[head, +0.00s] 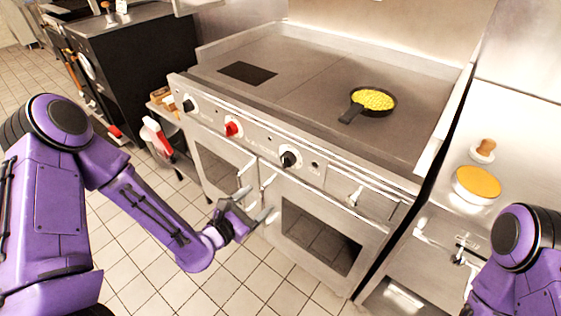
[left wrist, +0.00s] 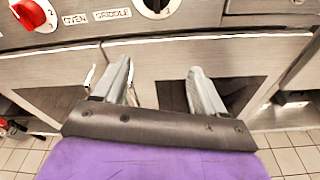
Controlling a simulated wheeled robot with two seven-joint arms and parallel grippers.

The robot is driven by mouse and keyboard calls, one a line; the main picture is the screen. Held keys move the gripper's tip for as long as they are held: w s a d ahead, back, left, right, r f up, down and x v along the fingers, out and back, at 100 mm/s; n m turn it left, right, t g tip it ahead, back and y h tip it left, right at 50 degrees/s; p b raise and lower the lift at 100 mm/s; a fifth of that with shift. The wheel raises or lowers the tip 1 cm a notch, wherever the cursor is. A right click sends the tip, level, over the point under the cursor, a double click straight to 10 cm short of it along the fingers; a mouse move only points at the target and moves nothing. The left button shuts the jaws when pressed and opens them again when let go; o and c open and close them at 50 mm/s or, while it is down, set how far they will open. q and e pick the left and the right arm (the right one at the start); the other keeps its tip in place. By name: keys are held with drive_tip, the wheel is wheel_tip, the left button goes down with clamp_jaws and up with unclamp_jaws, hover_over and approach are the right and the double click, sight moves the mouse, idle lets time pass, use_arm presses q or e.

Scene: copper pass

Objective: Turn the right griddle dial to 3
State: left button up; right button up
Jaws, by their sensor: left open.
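The right griddle dial (head: 290,159) is a black knob on a white plate on the range's front panel. It also shows, cut off at the top edge, in the left wrist view (left wrist: 156,6), right of a GRIDDLE label (left wrist: 113,14). Where its pointer stands is too small to tell. My left gripper (head: 257,203) is open and empty, below and a little left of this dial, in front of the oven doors. Its two grey fingers (left wrist: 160,72) stand apart in the left wrist view. My right gripper is out of view; only part of that arm shows.
A red dial (head: 232,128) and another black dial (head: 188,105) sit farther left on the panel. Oven door handles (head: 267,181) stick out near my left gripper. A pan of yellow food (head: 373,100) stands on the griddle top (head: 300,75). The tiled floor in front is clear.

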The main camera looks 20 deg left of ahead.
sight(283, 162)
use_arm(q)
drive_tip(key=w+d+r+n, duration=0.1)
drive_tip(key=w, duration=0.2)
drive_tip(key=w+d+r+n+t, duration=0.1)
drive_tip(key=w+r, duration=0.1)
drive_tip(key=w, duration=0.2)
drive_tip(key=w+d+r+h+p, duration=0.1)
drive_tip(key=w, duration=0.3)
drive_tip(key=shift+w+d+r+n+t, duration=0.2)
drive_tip(key=shift+d+r+n+t, duration=0.15)
drive_tip(key=shift+n+t, duration=0.05)
drive_tip(key=c, duration=1)
